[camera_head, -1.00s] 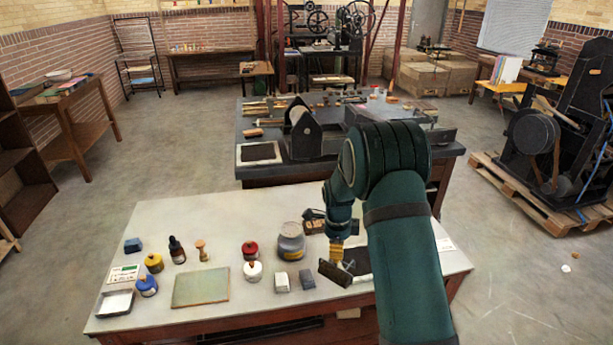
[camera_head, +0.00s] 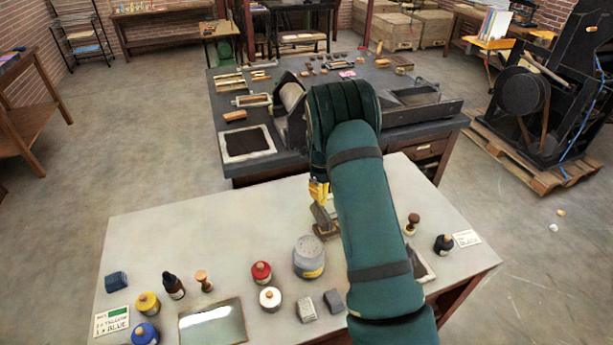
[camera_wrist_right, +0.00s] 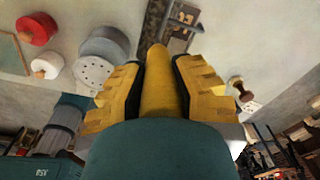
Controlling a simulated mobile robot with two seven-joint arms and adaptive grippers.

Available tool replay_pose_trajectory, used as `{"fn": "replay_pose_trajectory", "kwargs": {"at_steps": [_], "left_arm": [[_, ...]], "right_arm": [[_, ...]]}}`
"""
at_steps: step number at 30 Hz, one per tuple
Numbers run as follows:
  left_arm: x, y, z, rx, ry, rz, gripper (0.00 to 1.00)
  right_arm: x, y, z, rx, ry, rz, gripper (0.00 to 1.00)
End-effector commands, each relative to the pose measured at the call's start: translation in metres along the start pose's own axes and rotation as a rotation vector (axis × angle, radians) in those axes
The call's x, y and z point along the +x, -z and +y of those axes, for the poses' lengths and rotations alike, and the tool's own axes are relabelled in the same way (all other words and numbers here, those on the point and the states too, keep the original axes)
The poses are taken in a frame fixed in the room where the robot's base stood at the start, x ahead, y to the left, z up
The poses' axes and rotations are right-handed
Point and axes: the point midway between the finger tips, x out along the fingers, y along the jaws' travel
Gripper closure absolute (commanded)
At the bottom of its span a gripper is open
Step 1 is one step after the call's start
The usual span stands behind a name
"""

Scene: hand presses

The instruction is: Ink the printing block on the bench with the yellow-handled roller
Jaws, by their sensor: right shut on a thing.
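My right gripper (camera_head: 319,193) is shut on the yellow handle of the roller (camera_wrist_right: 157,85). The roller's head (camera_head: 324,213) points down over the back part of the white-topped bench. Just below it on the bench sits a small brown block-like thing (camera_head: 326,231), probably the printing block. Whether the roller touches it, I cannot tell. In the right wrist view, a dark frame with small wooden pieces (camera_wrist_right: 182,18) lies beyond the handle's end. A dark slab with a pale border (camera_head: 420,262) lies right of my arm, partly hidden by it. My left gripper is not in view.
A grey tub (camera_head: 310,260), red pot (camera_head: 261,273), white pot (camera_head: 270,299) and two small grey blocks (camera_head: 306,309) stand left of my arm. A stamp (camera_head: 412,224) and dark bottle (camera_head: 444,244) stand right. The bench's back-left area is clear.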

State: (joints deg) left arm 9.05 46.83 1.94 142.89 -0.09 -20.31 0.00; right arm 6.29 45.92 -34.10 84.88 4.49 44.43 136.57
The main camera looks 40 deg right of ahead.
Motion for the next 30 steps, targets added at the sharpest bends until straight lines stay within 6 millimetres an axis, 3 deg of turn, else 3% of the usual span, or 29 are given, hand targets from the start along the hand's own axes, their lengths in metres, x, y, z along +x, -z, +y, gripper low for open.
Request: {"fn": "replay_pose_trajectory", "kwargs": {"at_steps": [8,22,30], "left_arm": [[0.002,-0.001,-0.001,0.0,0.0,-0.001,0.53],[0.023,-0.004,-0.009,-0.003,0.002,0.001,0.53],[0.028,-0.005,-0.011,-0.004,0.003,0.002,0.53]], "right_arm": [[0.004,0.0,0.0,0.0,0.001,0.0,1.0],[0.044,-0.001,0.001,-0.001,0.001,0.0,1.0],[0.052,-0.002,0.002,-0.001,0.001,-0.001,1.0]]}}
